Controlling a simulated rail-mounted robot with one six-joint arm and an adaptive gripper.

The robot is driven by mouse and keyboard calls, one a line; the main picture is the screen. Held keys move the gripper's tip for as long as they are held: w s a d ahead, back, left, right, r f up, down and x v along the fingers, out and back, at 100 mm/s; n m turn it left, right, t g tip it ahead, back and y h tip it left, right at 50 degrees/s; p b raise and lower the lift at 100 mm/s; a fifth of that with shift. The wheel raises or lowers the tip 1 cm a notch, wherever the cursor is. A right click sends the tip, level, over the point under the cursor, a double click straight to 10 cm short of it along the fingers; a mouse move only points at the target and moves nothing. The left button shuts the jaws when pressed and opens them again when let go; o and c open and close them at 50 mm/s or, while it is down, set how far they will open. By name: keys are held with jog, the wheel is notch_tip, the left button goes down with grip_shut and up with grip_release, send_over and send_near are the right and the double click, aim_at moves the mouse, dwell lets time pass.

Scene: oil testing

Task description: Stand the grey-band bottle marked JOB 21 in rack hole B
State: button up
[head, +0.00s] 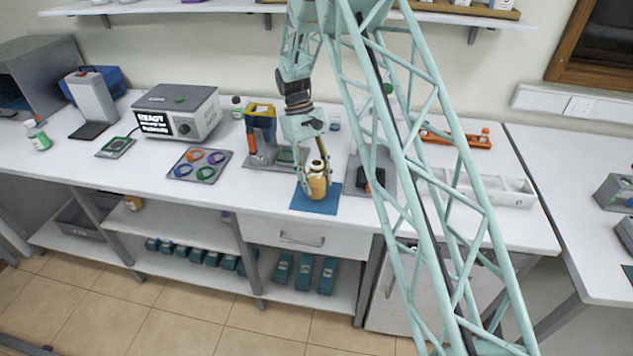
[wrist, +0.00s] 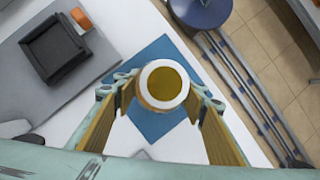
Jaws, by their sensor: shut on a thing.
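An amber bottle (head: 317,184) is between the fingers of my gripper (head: 316,172), over the blue mat (head: 308,205) at the front of the bench. In the wrist view the bottle (wrist: 163,85) shows end-on as a pale ring around an amber middle, with a yellowish finger on each side, over the blue mat (wrist: 150,124). My gripper is shut on it. I cannot tell whether its base touches the mat. Its band and marking cannot be read. No hole letter is legible, so I cannot pick out rack hole B.
A grey plate (wrist: 98,75) with a black square holder (wrist: 55,50) lies beside the mat. A yellow-and-grey device (head: 261,130) stands left of my gripper, with a tray of coloured rings (head: 199,166) farther left. A white compartment tray (head: 505,190) is at right, partly behind my arm.

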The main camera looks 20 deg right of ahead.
jog(key=shift+f, duration=0.1)
dwell(0.3)
jog(key=o, duration=1.1)
jog(key=shift+o, duration=0.2)
jog(key=v, duration=1.2)
jog(key=shift+s+r, duration=0.1)
jog(key=shift+r, duration=0.2)
